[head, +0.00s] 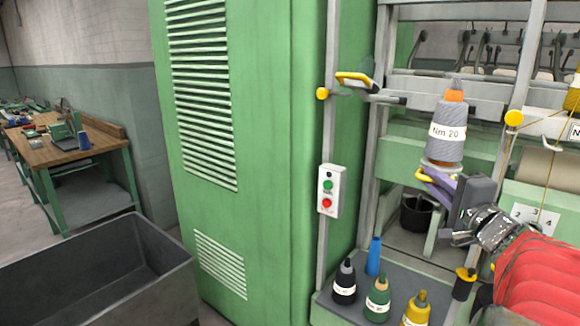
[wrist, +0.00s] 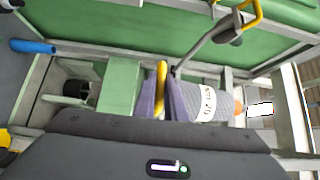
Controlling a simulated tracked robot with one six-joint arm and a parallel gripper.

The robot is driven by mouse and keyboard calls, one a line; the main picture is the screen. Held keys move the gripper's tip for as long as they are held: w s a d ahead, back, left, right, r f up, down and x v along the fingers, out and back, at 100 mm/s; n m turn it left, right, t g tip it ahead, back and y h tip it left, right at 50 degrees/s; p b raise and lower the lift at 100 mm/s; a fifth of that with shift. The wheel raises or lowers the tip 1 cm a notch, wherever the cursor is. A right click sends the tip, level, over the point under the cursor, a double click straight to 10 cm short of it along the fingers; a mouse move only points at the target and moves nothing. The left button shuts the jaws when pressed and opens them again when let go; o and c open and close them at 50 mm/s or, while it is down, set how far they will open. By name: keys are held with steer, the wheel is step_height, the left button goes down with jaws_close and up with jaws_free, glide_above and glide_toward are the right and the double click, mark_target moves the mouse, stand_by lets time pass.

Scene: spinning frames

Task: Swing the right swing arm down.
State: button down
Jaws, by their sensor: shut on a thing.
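My gripper (head: 432,178) is at the right in the head view, its purple fingers closed around a yellow handle (head: 421,175) just below the grey cone marked Nm 20 (head: 450,132). In the wrist view the yellow handle (wrist: 161,90) lies between the two purple fingers, with the cone (wrist: 205,102) just beyond them. The handle appears to belong to a swing arm under the cone, but the arm is mostly hidden by my gripper. Another arm with a yellow grip (head: 356,79) sticks out higher up at the left; its grip also shows in the wrist view (wrist: 252,14).
A green cabinet (head: 270,150) with a switch box (head: 331,190) stands left of the frame. Below, a grey shelf holds black (head: 344,283), green (head: 377,300) and yellow (head: 417,308) cones and a blue tube (head: 374,256). A yellow knob (head: 513,118) is on the right post.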

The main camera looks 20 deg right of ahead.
steer(key=c, duration=1.8)
jaws_free()
steer(key=shift+s, duration=0.15)
